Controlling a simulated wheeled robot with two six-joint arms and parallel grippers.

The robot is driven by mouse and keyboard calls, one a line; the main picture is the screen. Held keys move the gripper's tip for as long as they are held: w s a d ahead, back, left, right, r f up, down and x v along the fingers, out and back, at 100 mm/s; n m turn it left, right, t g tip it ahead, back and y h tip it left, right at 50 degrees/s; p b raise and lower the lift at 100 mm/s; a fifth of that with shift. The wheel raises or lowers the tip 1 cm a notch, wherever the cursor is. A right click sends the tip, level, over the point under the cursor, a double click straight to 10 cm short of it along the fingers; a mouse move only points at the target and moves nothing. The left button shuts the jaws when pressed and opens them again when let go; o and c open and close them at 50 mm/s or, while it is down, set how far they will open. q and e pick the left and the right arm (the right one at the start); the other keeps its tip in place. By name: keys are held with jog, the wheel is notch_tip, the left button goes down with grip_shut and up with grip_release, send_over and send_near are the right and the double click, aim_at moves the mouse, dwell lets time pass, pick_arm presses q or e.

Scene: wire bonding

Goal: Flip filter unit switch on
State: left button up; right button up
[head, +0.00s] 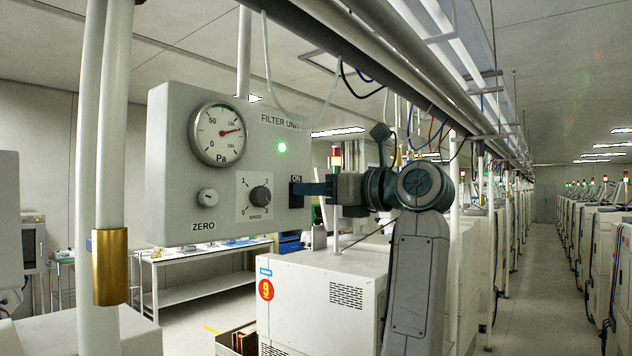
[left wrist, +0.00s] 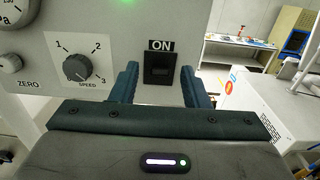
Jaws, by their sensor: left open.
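The filter unit (head: 170,160) is a grey box with a pressure gauge (head: 217,134), a lit green lamp (head: 282,147), a ZERO knob (head: 208,197) and a SPEED knob (head: 260,195). Its black switch (left wrist: 160,68) sits under the ON label in the left wrist view; I cannot tell which way it is set. In the head view the switch is partly hidden by my gripper. My left gripper (head: 303,189) is open and empty at the panel, its two blue fingers on either side of the switch (left wrist: 160,76). I cannot tell whether they touch the panel. My right gripper is not in view.
A white pole (head: 112,180) with a brass sleeve stands left of the unit. A white machine (head: 325,285) stands below and behind it. A bench (head: 195,275) is behind at the left. Rails run overhead; an aisle (head: 525,280) lies open at the right.

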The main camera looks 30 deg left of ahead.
pick_arm(q)
jog(key=shift+a, duration=0.2)
grip_shut()
jog(key=shift+r+h+p, duration=0.25)
jog(key=shift+h+p, duration=0.25)
jog(key=shift+p, duration=0.15)
grip_release()
jog(key=shift+a, duration=0.1)
